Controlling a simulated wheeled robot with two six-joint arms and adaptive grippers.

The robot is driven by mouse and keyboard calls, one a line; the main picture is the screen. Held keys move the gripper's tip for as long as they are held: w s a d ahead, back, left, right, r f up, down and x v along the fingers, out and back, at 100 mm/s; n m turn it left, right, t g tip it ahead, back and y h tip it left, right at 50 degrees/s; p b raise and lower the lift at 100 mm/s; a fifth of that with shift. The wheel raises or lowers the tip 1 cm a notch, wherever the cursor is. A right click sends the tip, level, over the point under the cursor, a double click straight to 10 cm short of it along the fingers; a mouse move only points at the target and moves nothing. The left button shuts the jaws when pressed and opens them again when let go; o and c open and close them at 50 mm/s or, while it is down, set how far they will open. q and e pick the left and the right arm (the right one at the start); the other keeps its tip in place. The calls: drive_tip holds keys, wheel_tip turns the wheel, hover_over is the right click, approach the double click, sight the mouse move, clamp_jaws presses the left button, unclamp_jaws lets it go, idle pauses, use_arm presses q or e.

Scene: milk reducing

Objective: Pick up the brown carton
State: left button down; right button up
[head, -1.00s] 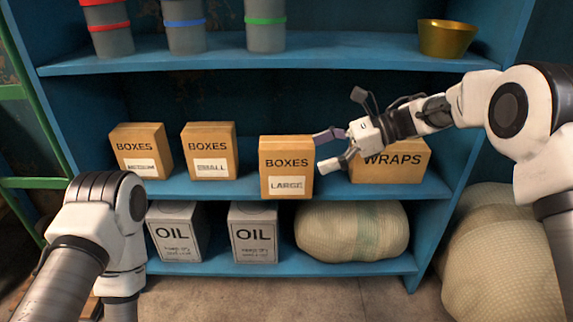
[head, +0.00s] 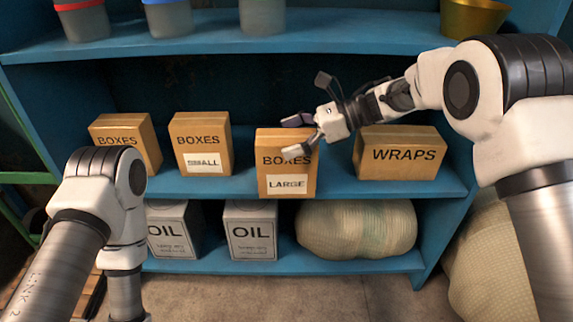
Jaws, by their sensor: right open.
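Several brown cartons stand on the middle shelf. The carton marked BOXES LARGE (head: 287,182) is upright near the shelf's front edge. My right gripper (head: 296,136) is open at its upper right. One finger shows over the top of the carton and the other crosses in front of its lettering; I cannot tell whether they touch it. To the left stand the BOXES SMALL carton (head: 201,145) and another BOXES carton (head: 127,141), partly hidden by my left arm. The wider WRAPS carton (head: 402,154) stands to the right. My left gripper is out of view.
The blue shelf unit (head: 380,189) has an upper shelf with lidded canisters (head: 174,18) and a brass pot (head: 473,17). Two OIL boxes (head: 250,232) and a sack (head: 357,230) fill the lower shelf. A larger sack (head: 492,265) lies at right.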

drive_tip(key=shift+a, duration=0.1)
drive_tip(key=c, duration=1.9)
